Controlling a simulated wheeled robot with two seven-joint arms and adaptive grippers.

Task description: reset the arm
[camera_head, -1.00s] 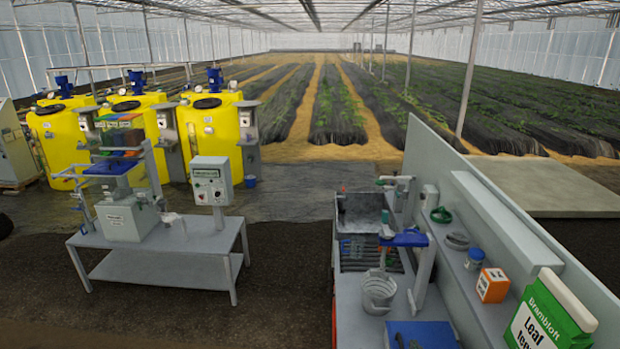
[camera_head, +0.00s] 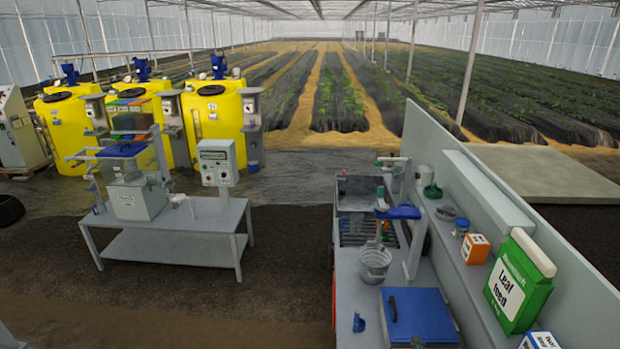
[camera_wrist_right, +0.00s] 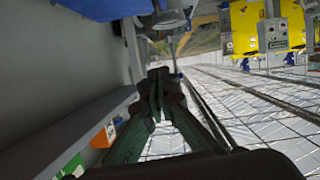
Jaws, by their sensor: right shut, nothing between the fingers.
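My right gripper (camera_wrist_right: 157,95) shows in the right wrist view, its dark greenish fingers pointing up the picture. It is shut with nothing between the fingers. A grey wall and ledge run along its left side there. In the head view only a small dark piece at the bottom edge, by the blue lid, may be part of it; I cannot tell. My left gripper is not in view.
The grey bench (camera_head: 362,290) holds a bucket (camera_head: 374,262), a blue-lidded box (camera_head: 420,312) and a blue stand (camera_head: 398,212). A shelf beside it holds an orange box (camera_head: 474,248) and a green leaf feed pack (camera_head: 518,282). Dark floor lies left of the bench.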

